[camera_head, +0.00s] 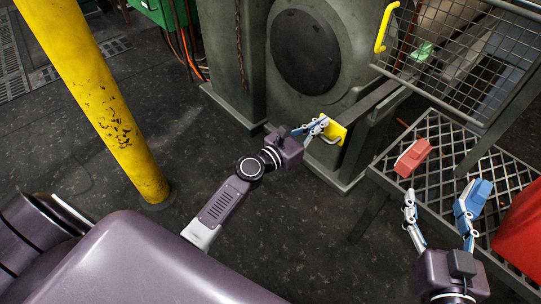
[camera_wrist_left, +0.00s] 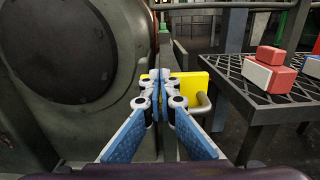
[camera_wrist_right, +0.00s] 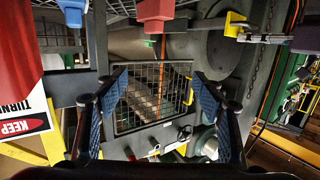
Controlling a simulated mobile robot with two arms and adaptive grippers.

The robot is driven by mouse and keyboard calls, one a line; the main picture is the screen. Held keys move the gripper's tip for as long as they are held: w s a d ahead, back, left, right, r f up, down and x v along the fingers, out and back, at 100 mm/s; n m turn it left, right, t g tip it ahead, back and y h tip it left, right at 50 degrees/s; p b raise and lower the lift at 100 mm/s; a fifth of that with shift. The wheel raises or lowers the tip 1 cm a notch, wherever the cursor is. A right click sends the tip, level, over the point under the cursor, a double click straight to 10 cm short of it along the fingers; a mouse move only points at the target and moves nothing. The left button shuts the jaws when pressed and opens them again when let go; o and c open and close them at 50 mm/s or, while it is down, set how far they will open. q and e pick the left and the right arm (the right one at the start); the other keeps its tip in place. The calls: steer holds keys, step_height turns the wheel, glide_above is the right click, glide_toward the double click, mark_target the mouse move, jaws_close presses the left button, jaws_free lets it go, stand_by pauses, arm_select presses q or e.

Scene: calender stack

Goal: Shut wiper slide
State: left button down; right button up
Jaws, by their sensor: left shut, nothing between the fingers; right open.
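The wiper slide shows as a yellow plate (camera_head: 336,131) with a small metal handle, at the end of a grey rail beside the green-grey machine housing. My left gripper (camera_head: 318,127) is shut and empty with its fingertips at the plate; I cannot tell whether they touch it. In the left wrist view the yellow plate (camera_wrist_left: 190,86) lies just beyond and right of the closed fingertips (camera_wrist_left: 161,82), with its handle on the right. The plate also shows in the right wrist view (camera_wrist_right: 234,23). My right gripper (camera_head: 438,202) is open and empty, over the grated table.
The grated table (camera_head: 440,184) carries a red block (camera_head: 412,157), a blue block (camera_head: 473,197) and a larger red object (camera_head: 522,232). A wire mesh guard (camera_head: 462,62) with a yellow handle (camera_head: 384,30) hangs above. A yellow post (camera_head: 98,105) stands left; floor between is clear.

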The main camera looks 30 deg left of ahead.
mark_target(341, 115)
arm_select(q)
steer(key=x, duration=0.4)
steer(key=shift+w+d, duration=0.1)
steer(key=shift+w, duration=0.15)
steer(key=b+x, duration=0.1)
steer(key=x, duration=0.3)
steer(key=shift+w+d+f, duration=0.15)
steer(key=shift+w, duration=0.25)
steer(key=shift+w+d, duration=0.1)
steer(key=shift+w, duration=0.15)
steer(key=shift+w+r, duration=0.1)
steer(key=shift+r, duration=0.2)
arm_select(e)
step_height(341, 115, up, 8)
steer(key=a+t+y, duration=0.1)
steer(key=t, duration=0.3)
steer(key=shift+a, duration=0.15)
